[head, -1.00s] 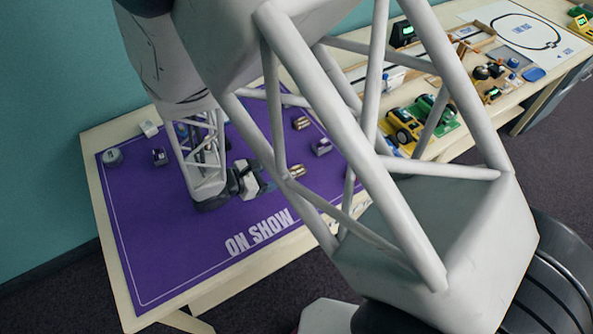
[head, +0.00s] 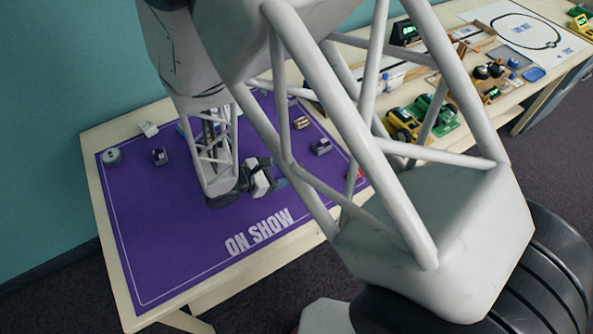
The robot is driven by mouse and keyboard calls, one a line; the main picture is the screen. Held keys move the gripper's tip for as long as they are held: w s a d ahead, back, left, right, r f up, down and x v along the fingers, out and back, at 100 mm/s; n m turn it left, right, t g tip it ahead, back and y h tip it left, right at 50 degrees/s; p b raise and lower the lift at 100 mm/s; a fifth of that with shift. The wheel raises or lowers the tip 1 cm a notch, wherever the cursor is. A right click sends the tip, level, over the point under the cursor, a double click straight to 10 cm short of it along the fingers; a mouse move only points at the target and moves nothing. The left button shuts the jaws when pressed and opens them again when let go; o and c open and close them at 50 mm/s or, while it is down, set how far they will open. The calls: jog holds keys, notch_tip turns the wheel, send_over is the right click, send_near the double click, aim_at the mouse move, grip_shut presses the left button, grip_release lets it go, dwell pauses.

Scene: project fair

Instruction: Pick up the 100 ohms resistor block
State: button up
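Several small component blocks lie on the purple "ON SHOW" mat (head: 190,250). A gold-banded block (head: 301,122) and a grey-and-purple block (head: 320,147) are right of my gripper. A dark block (head: 160,156) and a grey rounded block (head: 113,156) are at the left. Labels are too small to read, so I cannot tell which is the 100 ohms resistor block. My gripper (head: 282,176) is low over the mat's middle, its fingers pointing right and partly hidden by my arm's struts. I cannot see whether it is open or holds something.
A white block (head: 148,129) sits at the table's back left edge. A red item (head: 357,173) shows at the right edge of the mat. Another table with yellow and green model vehicles (head: 405,124) stands to the right. The mat's front left is clear.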

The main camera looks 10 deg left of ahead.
jog(key=shift+x, duration=2.45)
jog(key=shift+s, duration=0.1)
jog(key=c, duration=1)
jog(key=shift+r, duration=0.1)
jog(key=shift+c, duration=0.5)
jog(key=shift+r, duration=0.1)
grip_shut()
jog(key=shift+r, duration=1.7)
jog(key=s+d, duration=0.3)
jog(key=s, duration=0.1)
jog(key=s+d+r, duration=0.1)
jog(key=s+d, duration=0.2)
jog(key=s, duration=0.2)
jog(key=s+d, duration=0.3)
jog(key=s, duration=0.1)
jog(key=shift+s+r, duration=0.15)
